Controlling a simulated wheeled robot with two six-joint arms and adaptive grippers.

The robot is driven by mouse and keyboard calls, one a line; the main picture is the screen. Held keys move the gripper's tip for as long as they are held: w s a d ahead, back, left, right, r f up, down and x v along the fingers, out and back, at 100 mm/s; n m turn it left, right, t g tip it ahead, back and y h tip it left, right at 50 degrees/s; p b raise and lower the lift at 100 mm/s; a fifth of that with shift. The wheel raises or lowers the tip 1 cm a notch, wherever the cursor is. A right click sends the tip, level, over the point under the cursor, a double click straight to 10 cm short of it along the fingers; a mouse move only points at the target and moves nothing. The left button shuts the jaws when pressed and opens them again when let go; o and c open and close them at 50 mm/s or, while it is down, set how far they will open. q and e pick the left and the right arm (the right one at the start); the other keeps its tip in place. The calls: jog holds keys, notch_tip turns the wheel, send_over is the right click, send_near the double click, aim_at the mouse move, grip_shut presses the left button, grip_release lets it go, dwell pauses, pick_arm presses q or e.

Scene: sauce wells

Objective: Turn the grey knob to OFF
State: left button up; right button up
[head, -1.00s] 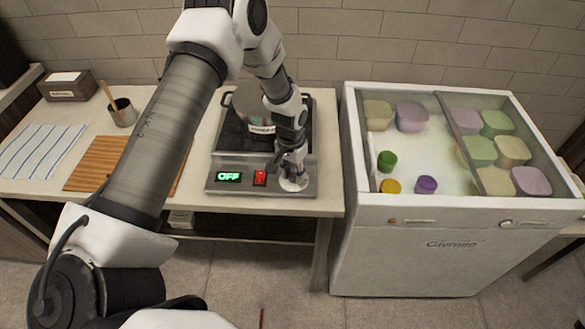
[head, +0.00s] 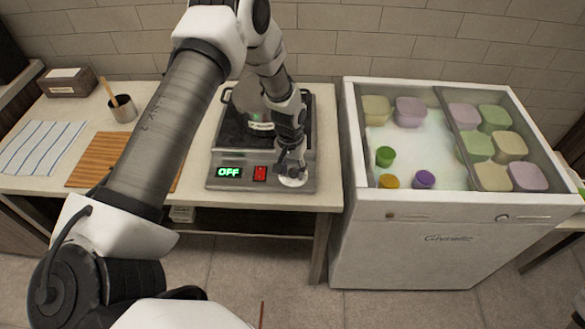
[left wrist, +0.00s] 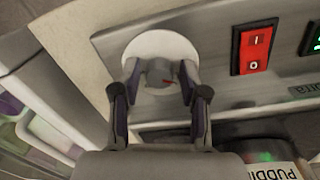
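The grey knob (left wrist: 160,73) with a small red mark sits on a round white disc (left wrist: 150,48) on the appliance's front panel, seen in the left wrist view. My left gripper (left wrist: 161,70) has one finger on each side of the knob. I cannot tell whether the fingers press on it. In the head view the left gripper (head: 290,168) reaches down over the white disc and hides most of the knob. The green display (head: 229,172) reads OFF. A red rocker switch (head: 260,173) is between display and knob. My right gripper is not in view.
A dark pot (head: 246,112) with a label stands on the appliance behind the panel. A white freezer (head: 405,240) with coloured tubs is close on the right.

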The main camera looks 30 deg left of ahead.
aim_at(291, 170)
pick_arm(q)
jog(key=shift+w, duration=0.15)
notch_tip(291, 170, up, 12)
jog(key=shift+a, duration=0.35)
jog(key=shift+f, duration=0.1)
